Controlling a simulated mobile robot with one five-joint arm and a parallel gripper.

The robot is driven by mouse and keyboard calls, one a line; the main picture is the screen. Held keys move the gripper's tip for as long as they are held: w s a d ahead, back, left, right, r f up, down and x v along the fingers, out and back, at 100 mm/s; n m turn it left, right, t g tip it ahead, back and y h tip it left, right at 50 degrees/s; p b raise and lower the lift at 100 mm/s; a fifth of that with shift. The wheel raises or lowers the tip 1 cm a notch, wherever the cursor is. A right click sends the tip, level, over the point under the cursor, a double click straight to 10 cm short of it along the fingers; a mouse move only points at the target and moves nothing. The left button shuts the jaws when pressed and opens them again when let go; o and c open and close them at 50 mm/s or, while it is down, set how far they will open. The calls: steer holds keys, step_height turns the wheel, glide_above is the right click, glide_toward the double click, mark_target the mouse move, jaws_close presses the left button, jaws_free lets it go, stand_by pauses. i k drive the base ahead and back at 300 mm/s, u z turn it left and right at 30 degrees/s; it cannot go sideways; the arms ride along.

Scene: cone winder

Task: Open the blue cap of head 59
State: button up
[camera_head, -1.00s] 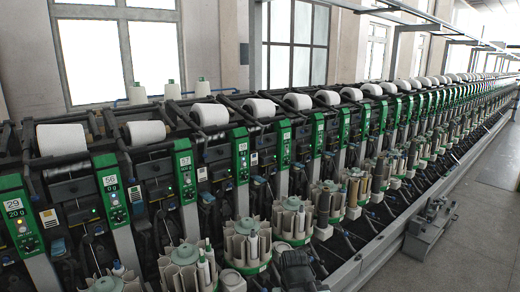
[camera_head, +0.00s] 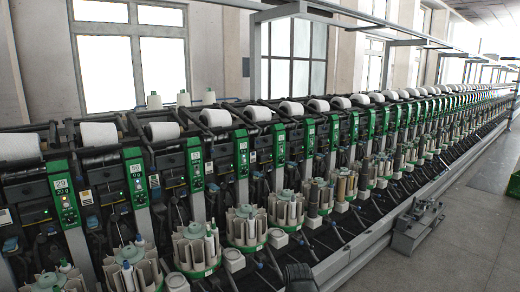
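A green panel (camera_head: 63,195) at the left of the row bears a small number plate that looks like 59 or 29; the digits are too blurred to be sure. Below it the winding head is dark and partly hidden. I cannot make out a blue cap on it. A dark part (camera_head: 298,279) at the bottom edge seems to be the end of my arm. It is cut off by the picture, and no fingertips show, so I cannot tell whether my gripper is open or shut. It stands in front of the machine, right of the numbered panel.
The long winder row runs to the far right, with white yarn cones (camera_head: 98,134) on top. Round bobbin magazines (camera_head: 193,247) stick out in front of the heads. A grey metal carriage (camera_head: 413,232) stands at the machine's rail.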

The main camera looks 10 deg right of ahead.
mark_target(213, 187)
steer(key=u, duration=0.2)
steer(key=i, duration=0.8)
steer(key=z, duration=0.2)
steer(key=k, duration=0.8)
steer(key=u, duration=0.15)
steer(key=i, duration=0.9)
steer(key=z, duration=0.05)
